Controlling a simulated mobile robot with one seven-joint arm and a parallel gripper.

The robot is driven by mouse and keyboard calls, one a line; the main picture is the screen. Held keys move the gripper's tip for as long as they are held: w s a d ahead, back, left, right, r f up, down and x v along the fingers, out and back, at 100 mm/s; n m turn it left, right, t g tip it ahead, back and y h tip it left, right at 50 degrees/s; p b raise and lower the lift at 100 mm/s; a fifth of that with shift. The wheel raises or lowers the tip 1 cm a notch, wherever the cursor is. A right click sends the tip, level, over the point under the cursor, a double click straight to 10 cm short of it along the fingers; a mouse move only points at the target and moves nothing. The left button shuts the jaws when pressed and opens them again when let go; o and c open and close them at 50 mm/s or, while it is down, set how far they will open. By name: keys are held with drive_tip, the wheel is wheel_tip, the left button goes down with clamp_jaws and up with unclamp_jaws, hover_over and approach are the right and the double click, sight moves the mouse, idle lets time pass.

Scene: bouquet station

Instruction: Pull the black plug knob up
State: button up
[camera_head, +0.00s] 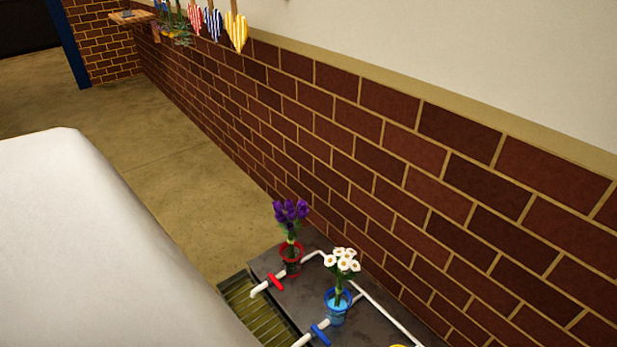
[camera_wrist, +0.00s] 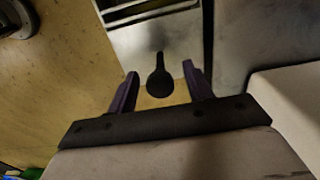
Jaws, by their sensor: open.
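The black plug knob (camera_wrist: 160,82) shows in the wrist view as a round dark head with a narrow stem. It lies between the two fingers of my gripper (camera_wrist: 159,69) as seen from the wrist. The dark purple fingers are open, with a visible gap on each side of the knob. I cannot tell how far the knob is from the fingers in depth. Neither the knob nor my gripper can be made out in the head view.
In the head view, a dark counter (camera_head: 318,267) stands against the brick wall (camera_head: 400,190). It holds purple flowers in a red pot (camera_head: 291,254), white flowers in a blue pot (camera_head: 336,308), and white pipes with a red handle (camera_head: 276,282) and a blue handle (camera_head: 320,335).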

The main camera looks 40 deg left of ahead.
wheel_tip(320, 180, up, 9)
drive_tip(key=p, duration=1)
drive_tip(key=shift+r, duration=0.1)
